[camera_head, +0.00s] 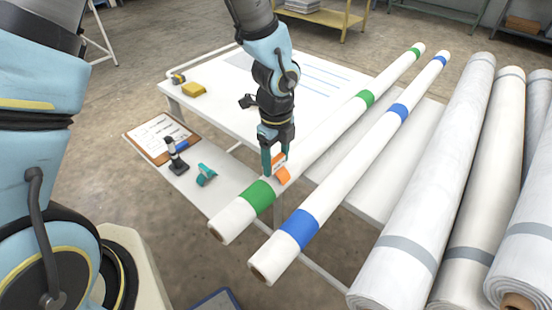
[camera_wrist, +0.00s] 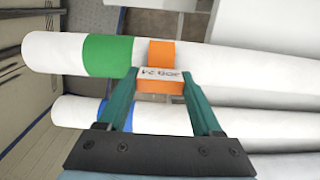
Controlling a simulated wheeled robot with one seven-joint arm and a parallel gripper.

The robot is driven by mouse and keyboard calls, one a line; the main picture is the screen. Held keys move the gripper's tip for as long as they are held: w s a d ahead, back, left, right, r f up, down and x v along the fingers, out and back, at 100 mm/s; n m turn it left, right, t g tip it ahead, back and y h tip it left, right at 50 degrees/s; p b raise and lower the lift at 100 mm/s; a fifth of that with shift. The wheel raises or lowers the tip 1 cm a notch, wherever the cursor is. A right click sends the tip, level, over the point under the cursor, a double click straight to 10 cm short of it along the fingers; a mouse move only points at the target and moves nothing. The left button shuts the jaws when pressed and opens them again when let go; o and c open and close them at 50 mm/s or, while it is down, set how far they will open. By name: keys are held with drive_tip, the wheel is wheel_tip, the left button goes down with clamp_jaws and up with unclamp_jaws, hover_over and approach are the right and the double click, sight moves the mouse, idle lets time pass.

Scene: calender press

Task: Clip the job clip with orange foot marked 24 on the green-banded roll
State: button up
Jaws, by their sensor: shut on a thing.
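The orange job clip (camera_head: 281,170) is at the green-banded roll (camera_head: 229,219), on its white part just beyond the near green band (camera_head: 258,196). My gripper (camera_head: 275,162) is above that roll with its teal fingers on the clip. In the wrist view the clip (camera_wrist: 161,54) has an orange foot over the roll (camera_wrist: 55,52), close beside the green band (camera_wrist: 108,55). Its white label, reading something like "JOB 24", faces the camera between the fingertips (camera_wrist: 160,80). The underside of the clip is hidden, so I cannot tell how far it wraps the roll.
A blue-banded roll (camera_head: 300,229) lies parallel on the right. On the side shelf are a clipboard (camera_head: 160,135), a black stamp-like tool (camera_head: 176,158) and a teal clip (camera_head: 206,174). A yellow block (camera_head: 194,89) sits on the white table.

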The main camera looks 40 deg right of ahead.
drive_tip(key=shift+f+b, duration=0.3)
drive_tip(key=shift+f, duration=0.15)
idle(0.7)
drive_tip(key=o, duration=1.4)
drive_tip(key=shift+r, duration=0.1)
drive_tip(key=shift+r+p, duration=3.25)
drive_tip(key=shift+r, duration=0.2)
